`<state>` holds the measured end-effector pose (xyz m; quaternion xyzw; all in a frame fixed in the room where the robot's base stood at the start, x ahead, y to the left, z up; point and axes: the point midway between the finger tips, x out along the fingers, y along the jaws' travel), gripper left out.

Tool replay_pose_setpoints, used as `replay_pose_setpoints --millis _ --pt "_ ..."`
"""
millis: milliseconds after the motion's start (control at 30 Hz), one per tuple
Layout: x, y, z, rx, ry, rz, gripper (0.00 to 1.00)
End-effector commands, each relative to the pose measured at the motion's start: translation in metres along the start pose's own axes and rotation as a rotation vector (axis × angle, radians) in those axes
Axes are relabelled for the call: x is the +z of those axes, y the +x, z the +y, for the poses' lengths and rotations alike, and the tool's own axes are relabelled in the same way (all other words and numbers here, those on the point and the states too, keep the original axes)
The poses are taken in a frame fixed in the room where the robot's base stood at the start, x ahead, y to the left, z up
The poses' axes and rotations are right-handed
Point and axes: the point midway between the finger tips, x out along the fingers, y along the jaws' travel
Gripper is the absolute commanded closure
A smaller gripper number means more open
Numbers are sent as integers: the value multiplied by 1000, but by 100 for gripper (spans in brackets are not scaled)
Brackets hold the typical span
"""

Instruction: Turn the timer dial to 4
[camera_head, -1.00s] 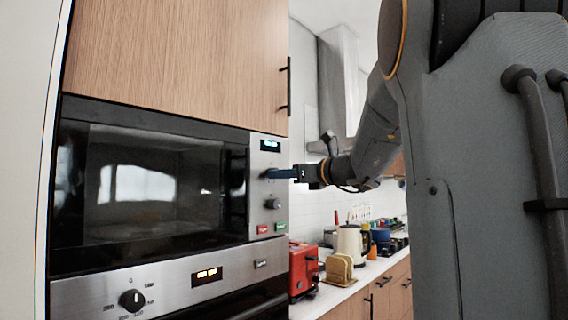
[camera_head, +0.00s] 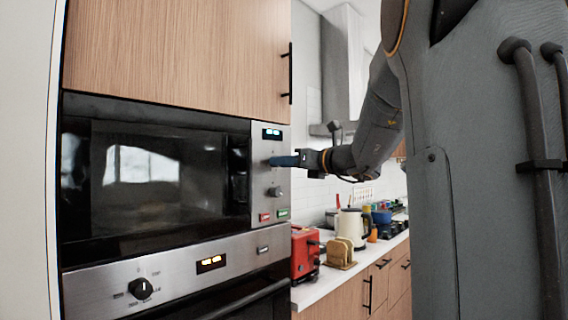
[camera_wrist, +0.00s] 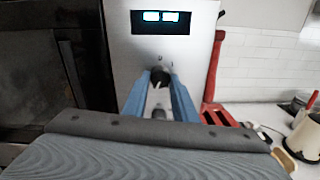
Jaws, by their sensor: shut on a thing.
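The built-in microwave (camera_head: 150,180) has a steel control panel (camera_head: 268,203) on its right side, with a lit blue display (camera_head: 271,134) at the top. Below the display, my gripper (camera_head: 272,161) reaches in from the right. Its blue fingers are closed around the dark upper dial (camera_wrist: 160,76), which sits between the fingertips in the wrist view. The dial's pointer and numbers are too small and blurred to read.
A red and a green button (camera_head: 283,213) sit low on the panel. Below is an oven with a black knob (camera_head: 140,288) and a lit display. A red toaster (camera_head: 304,253), a toast rack (camera_head: 340,253) and a kettle (camera_head: 351,226) stand on the counter at right.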

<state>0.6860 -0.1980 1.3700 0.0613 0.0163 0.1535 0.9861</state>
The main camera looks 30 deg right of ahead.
Motion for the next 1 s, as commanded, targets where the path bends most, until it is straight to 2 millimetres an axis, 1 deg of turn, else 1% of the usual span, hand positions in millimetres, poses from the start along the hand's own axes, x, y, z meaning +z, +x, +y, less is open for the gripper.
replay_pose_setpoints --millis 33,100,133,367,467,567,800,900,1000 --pt "-3 0 0 1 1 4 70" --pt "-2 0 0 1 1 3 58" --pt "-2 0 0 1 1 3 56" --pt "-1 0 0 0 0 2 56" --pt "0 -3 0 -1 -1 1 56" --pt "0 -14 -1 -3 -2 0 56" --pt "-1 -53 0 -3 -1 0 56" --pt "-1 -66 -1 -2 -2 1 56" --pt "-1 -74 0 -1 -1 2 56"
